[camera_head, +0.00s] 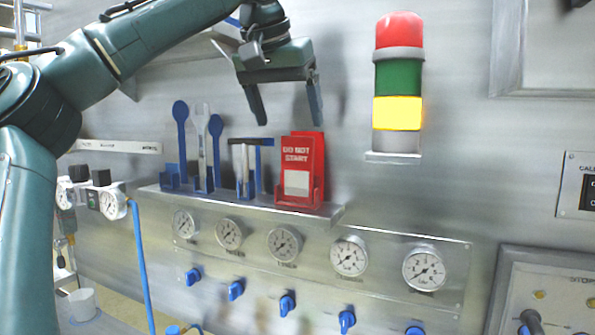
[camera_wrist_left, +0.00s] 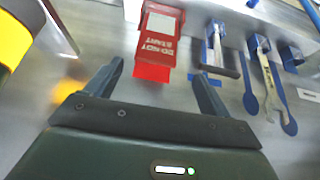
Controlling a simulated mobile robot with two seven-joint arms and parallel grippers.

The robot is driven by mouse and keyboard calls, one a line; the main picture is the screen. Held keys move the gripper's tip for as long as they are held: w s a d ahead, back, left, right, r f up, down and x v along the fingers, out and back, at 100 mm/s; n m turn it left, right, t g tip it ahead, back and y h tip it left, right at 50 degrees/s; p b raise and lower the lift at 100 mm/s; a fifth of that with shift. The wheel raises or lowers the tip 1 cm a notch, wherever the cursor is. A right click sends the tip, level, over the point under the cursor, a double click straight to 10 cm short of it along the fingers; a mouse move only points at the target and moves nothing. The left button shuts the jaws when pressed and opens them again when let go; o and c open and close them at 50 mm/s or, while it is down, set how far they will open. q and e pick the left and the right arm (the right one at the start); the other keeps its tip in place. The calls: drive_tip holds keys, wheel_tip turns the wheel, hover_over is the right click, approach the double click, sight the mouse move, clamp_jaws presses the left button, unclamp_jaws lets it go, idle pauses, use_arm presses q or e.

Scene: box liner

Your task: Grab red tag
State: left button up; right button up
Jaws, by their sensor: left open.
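The red tag (camera_head: 297,165), marked "DO NOT START", stands upright in a red holder (camera_head: 299,202) at the right end of a narrow wall shelf. In the left wrist view the red tag (camera_wrist_left: 158,48) appears upside down, just beyond the fingertips and between their lines. My left gripper (camera_head: 290,119) is open and empty. It hangs above the tag, fingers pointing down, apart from it. In the left wrist view the left gripper's fingers (camera_wrist_left: 158,72) are spread wide. My right gripper is not in view.
A signal light tower (camera_head: 398,90) rises to the right. Gauges (camera_head: 285,243) and blue valves sit below the shelf.

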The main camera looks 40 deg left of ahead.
sight(297, 141)
use_arm(q)
drive_tip(key=x, duration=0.5)
drive_tip(key=shift+d+f, duration=0.1)
drive_tip(key=shift+d, duration=0.2)
drive_tip(key=shift+c, duration=0.3)
drive_tip(key=c, duration=1.2)
